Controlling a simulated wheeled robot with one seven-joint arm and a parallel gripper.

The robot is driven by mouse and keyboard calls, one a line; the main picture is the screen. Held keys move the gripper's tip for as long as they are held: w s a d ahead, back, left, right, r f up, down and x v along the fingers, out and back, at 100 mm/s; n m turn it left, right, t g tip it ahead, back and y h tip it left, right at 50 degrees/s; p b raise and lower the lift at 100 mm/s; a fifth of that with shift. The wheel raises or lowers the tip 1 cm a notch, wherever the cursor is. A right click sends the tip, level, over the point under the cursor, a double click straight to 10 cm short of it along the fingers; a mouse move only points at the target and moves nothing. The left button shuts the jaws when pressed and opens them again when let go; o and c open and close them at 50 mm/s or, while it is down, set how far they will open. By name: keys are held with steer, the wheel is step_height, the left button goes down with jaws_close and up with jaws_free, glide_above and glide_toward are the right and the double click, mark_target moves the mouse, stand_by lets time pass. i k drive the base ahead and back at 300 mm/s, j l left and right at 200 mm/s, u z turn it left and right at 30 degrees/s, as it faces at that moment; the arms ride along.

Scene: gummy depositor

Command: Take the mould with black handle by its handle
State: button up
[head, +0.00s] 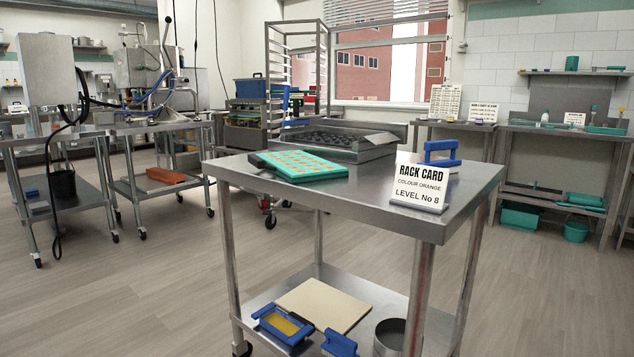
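A teal mould (318,175) with rows of orange spots lies flat on the steel table, near its left back edge. A small dark part shows at the mould's left end, at about the table's edge; it looks like the black handle (257,160), but it is too small to be sure. My gripper is not in view, and nothing touches the mould.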

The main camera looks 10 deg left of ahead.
mark_target(297, 165)
steer(key=i+j, duration=0.15)
steer(key=j, duration=0.2)
steer(key=i+j, duration=0.15)
steer(key=j, duration=0.2)
steer(key=i+j, duration=0.1)
steer(key=j, duration=0.25)
steer(key=i+j, duration=0.15)
steer(key=j, duration=0.25)
steer(key=i+j, duration=0.15)
steer(key=j, duration=0.2)
